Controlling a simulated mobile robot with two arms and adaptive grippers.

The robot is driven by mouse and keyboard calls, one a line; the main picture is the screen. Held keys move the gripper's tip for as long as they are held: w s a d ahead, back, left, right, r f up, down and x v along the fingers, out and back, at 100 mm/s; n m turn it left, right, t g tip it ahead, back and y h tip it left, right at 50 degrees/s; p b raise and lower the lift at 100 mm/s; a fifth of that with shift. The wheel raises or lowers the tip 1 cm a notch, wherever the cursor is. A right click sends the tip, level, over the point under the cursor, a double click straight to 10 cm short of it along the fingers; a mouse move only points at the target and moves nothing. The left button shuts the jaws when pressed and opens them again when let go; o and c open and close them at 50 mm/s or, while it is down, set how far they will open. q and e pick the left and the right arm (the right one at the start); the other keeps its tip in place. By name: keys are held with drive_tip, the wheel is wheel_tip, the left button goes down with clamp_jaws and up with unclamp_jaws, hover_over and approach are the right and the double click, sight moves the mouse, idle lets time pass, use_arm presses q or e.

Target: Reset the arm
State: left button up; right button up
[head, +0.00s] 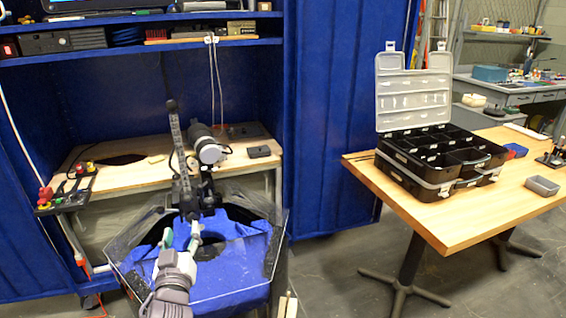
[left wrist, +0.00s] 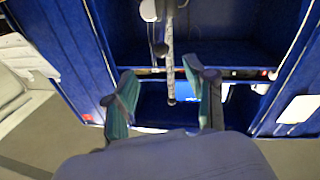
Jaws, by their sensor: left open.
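My left gripper (head: 181,236) reaches in from the bottom of the head view, over the clear-walled tank (head: 122,262) with blue inside. Its two greenish fingers are spread apart, with nothing seen between them. In the left wrist view the open fingers (left wrist: 160,82) point toward a thin upright post (left wrist: 169,62). In the head view a dark notched post (head: 180,145) with a grey cylinder (head: 207,146) beside it stands just beyond the gripper. I cannot tell whether the gripper touches the post. My right gripper is in neither view.
A wooden workbench (head: 125,175) in a blue bay is behind the tank, with a red-and-black device (head: 66,190) at its left. A wooden table (head: 440,222) at the right holds an open black organizer case (head: 440,160) and a grey bin (head: 542,186). Floor shows between tank and table.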

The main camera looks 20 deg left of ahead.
use_arm(q)
drive_tip(key=s+d+f+m+g+h, duration=0.2)
drive_tip(key=s+d+f+g, duration=0.15)
drive_tip(key=f, duration=0.35)
drive_tip(key=s+d+f+m+g+h, duration=0.2)
drive_tip(key=s+d+f+g, duration=0.15)
drive_tip(key=s+f, duration=0.2)
drive_tip(key=s+d+f+m+g+h, duration=0.25)
drive_tip(key=s+d+f, duration=0.2)
drive_tip(key=s, duration=0.35)
drive_tip(key=s+d+f+m+g+h, duration=0.2)
drive_tip(key=s+d+f+m+g, duration=0.15)
drive_tip(key=s+d, duration=0.3)
wheel_tip(320, 180, down, 24)
drive_tip(key=s+f+g+p, duration=0.1)
drive_tip(key=s+g+p, duration=0.1)
drive_tip(key=s, duration=0.1)
drive_tip(key=s+a+f+p, duration=0.1)
drive_tip(key=s+f, duration=0.5)
drive_tip(key=s, duration=0.2)
drive_tip(key=s+a+f+p, duration=0.1)
drive_tip(key=s+a+f, duration=0.1)
drive_tip(key=s+f, duration=0.5)
drive_tip(key=shift+s+a+g, duration=0.3)
drive_tip(key=shift+s+g, duration=0.1)
drive_tip(key=shift+s, duration=0.05)
